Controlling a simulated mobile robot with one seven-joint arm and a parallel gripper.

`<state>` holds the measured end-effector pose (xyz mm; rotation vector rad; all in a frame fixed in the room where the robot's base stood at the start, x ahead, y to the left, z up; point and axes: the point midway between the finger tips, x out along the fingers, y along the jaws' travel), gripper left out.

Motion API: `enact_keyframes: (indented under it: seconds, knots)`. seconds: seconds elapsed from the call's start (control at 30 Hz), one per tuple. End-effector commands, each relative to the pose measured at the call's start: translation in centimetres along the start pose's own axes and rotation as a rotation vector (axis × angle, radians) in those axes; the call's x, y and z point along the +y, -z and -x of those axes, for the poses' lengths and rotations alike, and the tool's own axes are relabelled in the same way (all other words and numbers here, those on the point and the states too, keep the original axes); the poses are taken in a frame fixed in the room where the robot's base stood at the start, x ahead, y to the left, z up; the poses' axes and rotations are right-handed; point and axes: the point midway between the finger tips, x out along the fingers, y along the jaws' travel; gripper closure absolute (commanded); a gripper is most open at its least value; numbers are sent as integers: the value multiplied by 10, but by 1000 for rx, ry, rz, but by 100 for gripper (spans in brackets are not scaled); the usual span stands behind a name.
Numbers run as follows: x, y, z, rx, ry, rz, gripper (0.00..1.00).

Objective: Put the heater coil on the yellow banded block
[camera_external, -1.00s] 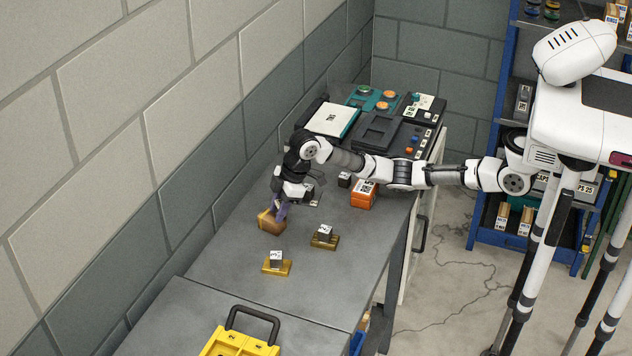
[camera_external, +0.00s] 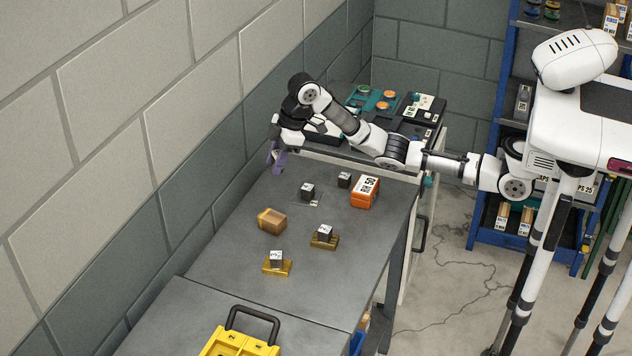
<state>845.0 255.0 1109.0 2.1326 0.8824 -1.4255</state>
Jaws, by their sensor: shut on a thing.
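My gripper (camera_external: 274,158) is at the wall side of the bench, raised above the bench top. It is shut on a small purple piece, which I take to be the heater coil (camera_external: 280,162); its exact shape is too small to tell. The yellow banded block (camera_external: 273,222) is a brown block with a yellow band at its left side. It lies on the bench below and in front of my gripper, clear of it, and nothing is seen on top of it.
Dark cubes on gold bases (camera_external: 285,269) stand nearer the camera. Loose dark cubes (camera_external: 307,191) and an orange box (camera_external: 363,192) are farther back. A yellow case (camera_external: 238,345) is at the front. Dark equipment panels fill the bench's far end.

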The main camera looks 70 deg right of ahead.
Motion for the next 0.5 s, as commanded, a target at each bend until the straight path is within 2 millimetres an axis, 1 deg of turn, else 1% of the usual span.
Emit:
enact_keyframes:
  seconds: [0.03, 0.23, 0.37, 0.5]
  knots:
    - [0, 4, 11, 2, -2, -1, 99]
    - [1, 14, 30, 1, -5, -13, 99]
    - [8, 24, 35, -2, -48, -127, 99]
    - [18, 32, 33, -2, -111, -280, 99]
